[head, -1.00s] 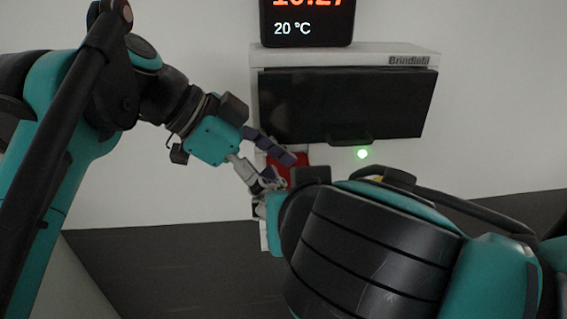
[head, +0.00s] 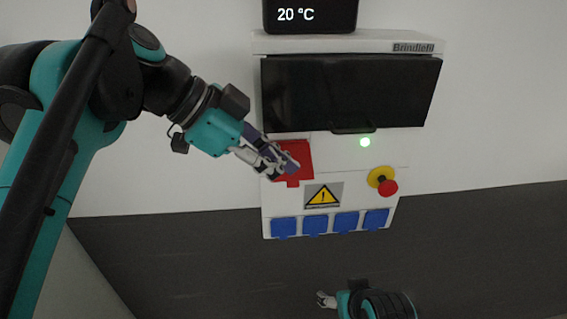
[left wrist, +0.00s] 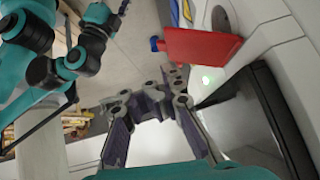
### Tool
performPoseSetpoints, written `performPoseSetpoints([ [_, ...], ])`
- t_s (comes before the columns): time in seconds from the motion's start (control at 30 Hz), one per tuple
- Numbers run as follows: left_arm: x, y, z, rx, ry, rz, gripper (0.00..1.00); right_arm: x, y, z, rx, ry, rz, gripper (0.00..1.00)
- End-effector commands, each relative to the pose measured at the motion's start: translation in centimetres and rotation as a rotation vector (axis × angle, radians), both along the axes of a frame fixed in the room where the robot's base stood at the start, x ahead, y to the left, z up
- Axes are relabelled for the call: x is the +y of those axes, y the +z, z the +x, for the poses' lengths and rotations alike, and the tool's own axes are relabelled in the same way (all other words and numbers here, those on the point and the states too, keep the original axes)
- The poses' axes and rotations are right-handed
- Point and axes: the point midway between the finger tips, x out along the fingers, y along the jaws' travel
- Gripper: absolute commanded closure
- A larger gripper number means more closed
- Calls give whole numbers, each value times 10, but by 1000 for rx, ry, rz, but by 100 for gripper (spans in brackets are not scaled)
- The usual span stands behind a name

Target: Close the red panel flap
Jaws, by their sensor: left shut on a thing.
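The red panel flap (head: 299,152) is on the white panel below the dark screen, at its left. In the left wrist view the flap (left wrist: 200,47) stands out from the panel face. My left gripper (head: 286,168) is at the flap's lower left in the head view, its fingers covering part of it. The fingers also show in the left wrist view (left wrist: 152,90). My right gripper (head: 326,299) is low in the head view, away from the panel; its jaw opening is too small to tell.
A red and yellow button (head: 385,182), a warning sign (head: 322,196) and several blue covers (head: 315,223) are on the panel. The floor below is clear.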

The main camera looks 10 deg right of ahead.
Motion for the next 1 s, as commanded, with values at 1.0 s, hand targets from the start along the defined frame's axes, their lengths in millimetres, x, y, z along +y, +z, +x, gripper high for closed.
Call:
performPoseSetpoints([
  [1.0, 0, -18, -2, -191, 0, 0, 100, 0, -15, 0, 0, 1, -1, 26],
])
